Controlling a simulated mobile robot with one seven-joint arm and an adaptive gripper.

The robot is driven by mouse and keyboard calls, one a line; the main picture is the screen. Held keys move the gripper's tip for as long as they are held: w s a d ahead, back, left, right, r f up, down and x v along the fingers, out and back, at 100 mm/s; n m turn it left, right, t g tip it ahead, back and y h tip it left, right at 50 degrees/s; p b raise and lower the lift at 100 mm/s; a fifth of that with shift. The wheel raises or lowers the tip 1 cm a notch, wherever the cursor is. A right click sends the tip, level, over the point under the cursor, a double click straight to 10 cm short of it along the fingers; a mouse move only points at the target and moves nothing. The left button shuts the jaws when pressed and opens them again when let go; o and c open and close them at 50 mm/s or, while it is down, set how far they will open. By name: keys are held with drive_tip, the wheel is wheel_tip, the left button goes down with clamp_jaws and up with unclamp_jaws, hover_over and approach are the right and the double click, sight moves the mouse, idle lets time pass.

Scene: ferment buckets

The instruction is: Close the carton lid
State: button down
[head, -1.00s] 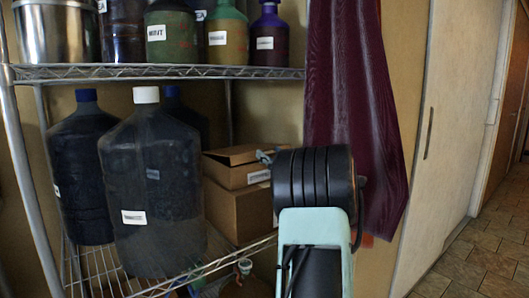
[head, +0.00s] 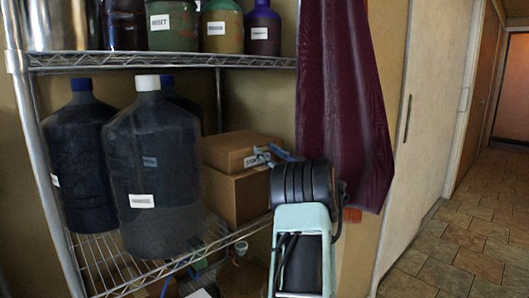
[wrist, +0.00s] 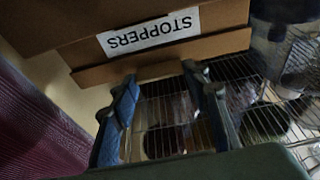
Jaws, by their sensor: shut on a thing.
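The small cardboard carton (head: 228,158) sits on top of a larger box on the lower wire shelf. Its lid (head: 240,141) looks flat or nearly flat in the head view. In the wrist view the carton (wrist: 215,18) appears upside down, with a white STOPPERS label on its front, and the lid's edge strip (wrist: 160,70) lies at my fingertips. My gripper (wrist: 160,78) has its two blue fingers spaced apart with the lid's edge between them. In the head view my gripper (head: 270,153) is at the carton's front right, partly hidden by my wrist.
A larger box (head: 232,196) supports the carton. Large dark jugs (head: 155,170) stand close on the left. The upper wire shelf (head: 160,60) with labelled bottles is above. A maroon curtain (head: 342,110) hangs on the right, and tiled floor (head: 465,240) is open beyond.

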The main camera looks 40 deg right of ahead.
drive_tip(key=shift+w+f+g, duration=0.1)
drive_tip(key=shift+f+g, duration=0.2)
drive_tip(key=shift+f, duration=0.9)
drive_tip(key=c, duration=1.4)
unclamp_jaws()
drive_tip(key=shift+c, duration=0.2)
drive_tip(key=shift+o, duration=1.3)
drive_tip(key=shift+w+f, duration=0.15)
drive_tip(key=shift+w, duration=0.05)
drive_tip(key=shift+o, duration=0.5)
drive_tip(key=shift+s+r, duration=0.15)
drive_tip(key=shift+r, duration=0.2)
drive_tip(key=v, duration=1.2)
drive_tip(key=shift+f, duration=0.1)
